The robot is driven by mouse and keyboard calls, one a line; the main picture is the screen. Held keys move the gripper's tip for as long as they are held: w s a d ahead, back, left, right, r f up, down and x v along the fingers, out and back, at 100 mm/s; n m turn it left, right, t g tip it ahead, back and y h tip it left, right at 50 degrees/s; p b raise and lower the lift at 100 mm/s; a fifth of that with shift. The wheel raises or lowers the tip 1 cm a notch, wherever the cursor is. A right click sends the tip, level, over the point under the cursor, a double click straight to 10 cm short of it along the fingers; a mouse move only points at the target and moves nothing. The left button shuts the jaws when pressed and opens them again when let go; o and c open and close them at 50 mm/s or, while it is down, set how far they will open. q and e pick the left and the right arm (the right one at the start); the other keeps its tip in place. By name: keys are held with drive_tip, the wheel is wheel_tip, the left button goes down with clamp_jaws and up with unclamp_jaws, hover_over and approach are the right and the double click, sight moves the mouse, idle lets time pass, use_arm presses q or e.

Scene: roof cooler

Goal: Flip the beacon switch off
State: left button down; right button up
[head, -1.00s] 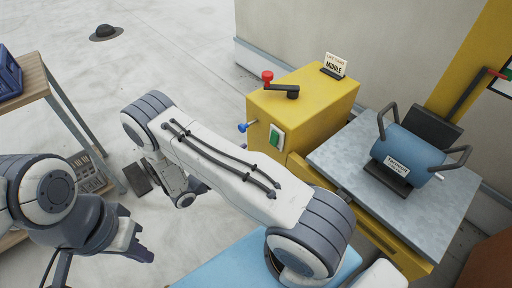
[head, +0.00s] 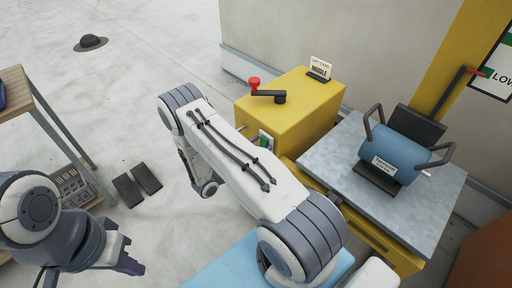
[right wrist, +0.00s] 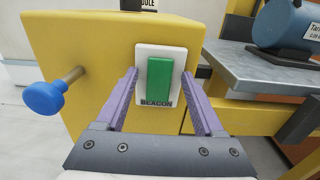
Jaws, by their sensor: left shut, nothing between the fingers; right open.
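The beacon switch is a green rocker (right wrist: 160,82) on a white plate (right wrist: 147,55) marked BEACON, on the side of the yellow box (right wrist: 100,40). In the head view the switch (head: 266,140) shows just past my right arm, partly covered. My right gripper (right wrist: 159,76) is open; its purple fingers stand on either side of the rocker, over the plate's side edges, with nothing between them. I cannot tell whether they touch the plate. My left gripper (head: 132,266) is shut and empty, low at the left, far from the box.
A blue knob (right wrist: 43,98) sticks out left of the switch. A red-knobbed crank (head: 267,94) and a MIDDLE sign (head: 319,69) are on top of the box. A grey bench (head: 335,157) with a blue drum (head: 405,152) stands right. A wooden table (head: 22,107) is left.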

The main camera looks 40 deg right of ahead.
clamp_jaws()
drive_tip(key=h+b, duration=0.1)
drive_tip(key=b, duration=0.1)
drive_tip(key=f+h+b, duration=0.1)
drive_tip(key=b, duration=0.2)
drive_tip(key=shift+f+h, duration=0.3)
drive_tip(key=shift+h, duration=0.1)
drive_tip(key=shift+a+r+h+b, duration=0.1)
drive_tip(key=shift+r+h+b, duration=0.1)
drive_tip(key=shift+h+b, duration=0.3)
drive_tip(key=shift+s, duration=0.1)
unclamp_jaws()
drive_tip(key=shift+r, duration=0.1)
